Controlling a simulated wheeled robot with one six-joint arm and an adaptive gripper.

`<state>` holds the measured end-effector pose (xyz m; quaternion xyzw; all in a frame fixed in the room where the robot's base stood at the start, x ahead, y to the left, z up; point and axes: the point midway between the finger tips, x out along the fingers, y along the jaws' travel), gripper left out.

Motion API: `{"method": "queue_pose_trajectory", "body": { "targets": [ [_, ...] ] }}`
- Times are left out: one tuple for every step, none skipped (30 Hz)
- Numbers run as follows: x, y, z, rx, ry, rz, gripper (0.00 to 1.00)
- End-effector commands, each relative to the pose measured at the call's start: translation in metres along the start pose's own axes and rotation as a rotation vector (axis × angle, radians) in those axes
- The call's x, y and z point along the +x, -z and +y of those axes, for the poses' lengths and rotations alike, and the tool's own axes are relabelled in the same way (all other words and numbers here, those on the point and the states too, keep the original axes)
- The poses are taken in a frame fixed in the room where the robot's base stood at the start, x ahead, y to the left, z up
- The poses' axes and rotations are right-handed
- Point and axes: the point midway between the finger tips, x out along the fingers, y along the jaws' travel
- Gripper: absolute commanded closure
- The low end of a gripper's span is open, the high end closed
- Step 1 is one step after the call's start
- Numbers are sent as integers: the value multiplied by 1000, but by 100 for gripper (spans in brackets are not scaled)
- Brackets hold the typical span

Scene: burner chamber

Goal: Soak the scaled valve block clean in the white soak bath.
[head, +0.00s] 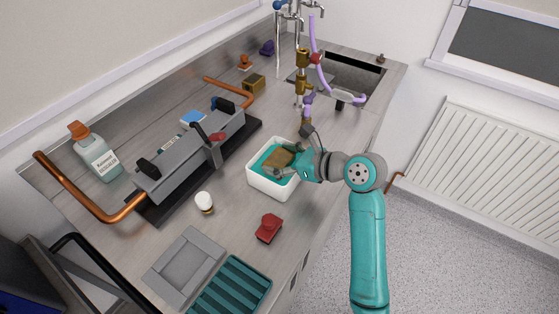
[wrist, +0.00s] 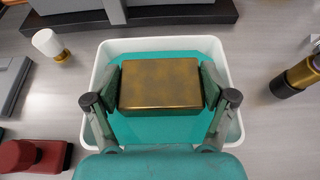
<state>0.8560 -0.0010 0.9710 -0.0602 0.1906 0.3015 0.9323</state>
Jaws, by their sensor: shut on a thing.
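The valve block (wrist: 160,84) is a brass-brown rectangular block with dark mottled patches on its top. In the head view the block (head: 277,158) shows over the white soak bath (head: 272,190), which holds teal liquid. The bath's white rim (wrist: 232,108) surrounds the block in the wrist view. My gripper (wrist: 160,88) is shut on the block, one finger at each short side. The block is inside the bath's outline; I cannot tell how deep it sits in the liquid. Its underside is hidden.
A grey burner assembly (head: 190,150) with copper pipes stands left of the bath. A white-capped jar (head: 204,202), a red knobbed item (head: 268,228), a grey tray (head: 184,267) and a teal ribbed rack (head: 231,288) are nearer. A sink (head: 345,78) and a second brass block (head: 254,83) are farther back.

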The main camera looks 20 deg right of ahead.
Motion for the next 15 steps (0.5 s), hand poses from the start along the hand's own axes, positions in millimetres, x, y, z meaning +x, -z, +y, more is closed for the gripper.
{"method": "queue_pose_trajectory", "body": {
  "targets": [
    [-2,-5,0,-2,2,-4,66],
    [-3,-8,0,-3,2,-5,66],
    [-4,-11,0,-3,2,-6,66],
    [-5,-13,0,-4,2,-7,66],
    [-6,-15,0,-5,2,-7,66],
    [-7,-18,0,-5,2,-7,66],
    [-8,-20,0,-5,2,-8,66],
    [-8,-22,0,-4,2,-8,66],
    [-10,-25,0,-4,2,-9,66],
    [-10,-27,0,-4,3,-9,66],
    [-11,-29,0,-5,3,-9,66],
    [-12,-31,0,-6,3,-9,66],
    [-13,-33,0,-6,3,-9,66],
    [-14,-35,0,-5,3,-9,66],
    [-15,-38,0,-5,3,-10,66]
  ]
}}
